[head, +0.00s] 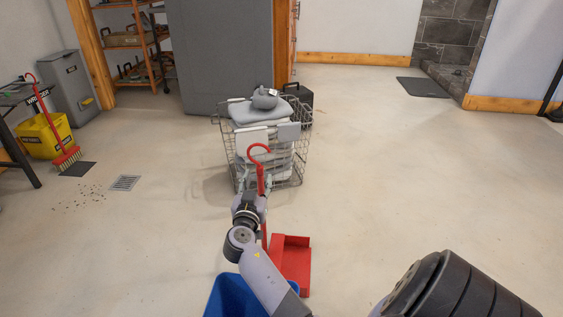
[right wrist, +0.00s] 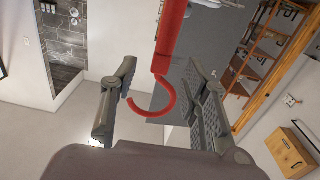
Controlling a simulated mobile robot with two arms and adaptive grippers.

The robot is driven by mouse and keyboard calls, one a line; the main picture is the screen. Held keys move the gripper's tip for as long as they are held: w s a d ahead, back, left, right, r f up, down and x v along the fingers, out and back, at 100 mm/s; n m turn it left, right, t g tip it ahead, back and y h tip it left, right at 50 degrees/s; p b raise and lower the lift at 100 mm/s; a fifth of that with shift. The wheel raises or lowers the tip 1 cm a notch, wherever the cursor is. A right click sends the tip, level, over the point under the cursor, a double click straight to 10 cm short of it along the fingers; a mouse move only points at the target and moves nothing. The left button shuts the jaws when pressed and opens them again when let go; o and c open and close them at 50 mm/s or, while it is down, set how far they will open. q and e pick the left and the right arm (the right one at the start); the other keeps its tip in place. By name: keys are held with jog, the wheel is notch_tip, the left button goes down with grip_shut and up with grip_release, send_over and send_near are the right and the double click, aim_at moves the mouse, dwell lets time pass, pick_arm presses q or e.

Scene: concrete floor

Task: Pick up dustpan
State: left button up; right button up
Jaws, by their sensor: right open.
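The red dustpan (head: 292,265) stands on the floor at the bottom centre of the head view, with a long upright handle ending in a hook (head: 259,152). My right gripper (head: 256,188) is at the upper handle, just below the hook. In the right wrist view, the red hook and handle (right wrist: 166,50) show between the two spread fingers of the gripper (right wrist: 160,92). The fingers are open, with a gap on each side of the handle. My arm hides part of the lower handle. My left gripper is not in view.
A wire basket (head: 302,161) of folded towels stands right behind the handle. A blue bin (head: 228,298) is beside the pan, partly behind my arm. A red broom (head: 66,155), yellow wringer bucket (head: 42,136) and scattered debris (head: 82,196) are at left.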

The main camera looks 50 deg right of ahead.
aim_at(259, 171)
jog(key=x, duration=0.2)
jog(key=b+x, duration=0.1)
jog(key=x, duration=0.2)
jog(key=shift+w+d+r, duration=0.2)
jog(key=shift+w, duration=0.05)
grip_shut()
dwell(0.4)
jog(key=shift+r, duration=0.1)
dwell(0.4)
